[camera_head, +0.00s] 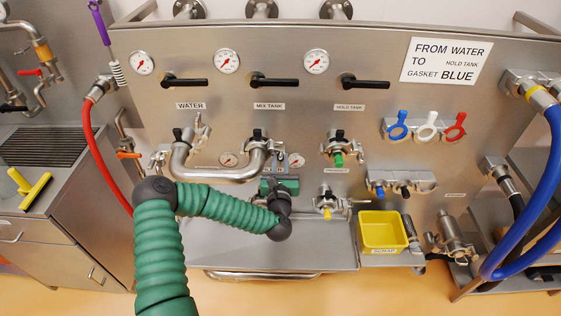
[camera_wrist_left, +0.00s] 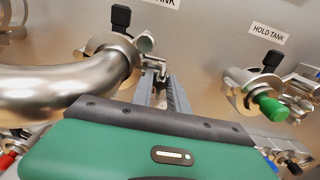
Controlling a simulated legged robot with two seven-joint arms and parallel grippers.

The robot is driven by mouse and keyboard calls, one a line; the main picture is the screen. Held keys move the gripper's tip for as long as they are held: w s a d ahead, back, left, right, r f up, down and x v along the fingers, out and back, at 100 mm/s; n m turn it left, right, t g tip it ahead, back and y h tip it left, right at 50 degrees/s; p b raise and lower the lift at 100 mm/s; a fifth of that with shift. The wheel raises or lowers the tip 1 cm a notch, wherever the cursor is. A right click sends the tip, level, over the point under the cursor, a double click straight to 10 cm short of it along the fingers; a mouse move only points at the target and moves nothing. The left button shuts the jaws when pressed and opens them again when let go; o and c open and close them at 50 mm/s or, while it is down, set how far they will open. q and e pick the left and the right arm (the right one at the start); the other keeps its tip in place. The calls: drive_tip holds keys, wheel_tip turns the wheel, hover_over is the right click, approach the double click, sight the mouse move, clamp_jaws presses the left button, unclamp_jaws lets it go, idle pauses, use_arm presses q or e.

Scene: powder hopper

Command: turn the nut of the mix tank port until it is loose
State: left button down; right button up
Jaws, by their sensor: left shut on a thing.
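The mix tank port (camera_head: 257,143) is on the steel panel under the MIX TANK label, with a black-handled valve and a clamp around the end of a bent steel pipe (camera_head: 215,174). The clamp (camera_wrist_left: 112,55) also shows in the left wrist view, with its nut (camera_wrist_left: 152,72) at its right side. My left gripper (camera_head: 278,165) comes up from below at the port. In the left wrist view its grey fingers (camera_wrist_left: 158,84) are shut on the nut, which they partly hide. My right gripper is in neither view.
The hold tank port (camera_head: 338,150) with a green plug is to the right. Below are a port with a yellow plug (camera_head: 328,206) and a yellow scrap bin (camera_head: 381,231). A red hose (camera_head: 90,140) hangs at left.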

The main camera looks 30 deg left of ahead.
use_arm(q)
drive_tip(key=n+b, duration=0.1)
drive_tip(key=n, duration=0.1)
drive_tip(key=n+b, duration=0.1)
drive_tip(key=n, duration=0.1)
drive_tip(key=n+b, duration=0.2)
drive_tip(key=shift+a+f, duration=0.1)
drive_tip(key=shift+f, duration=0.25)
drive_tip(key=shift+r+n+b, duration=0.1)
drive_tip(key=shift+n+b, duration=0.2)
drive_tip(key=shift+n, duration=0.2)
drive_tip(key=shift+r+n, duration=0.3)
drive_tip(key=shift+n, duration=0.1)
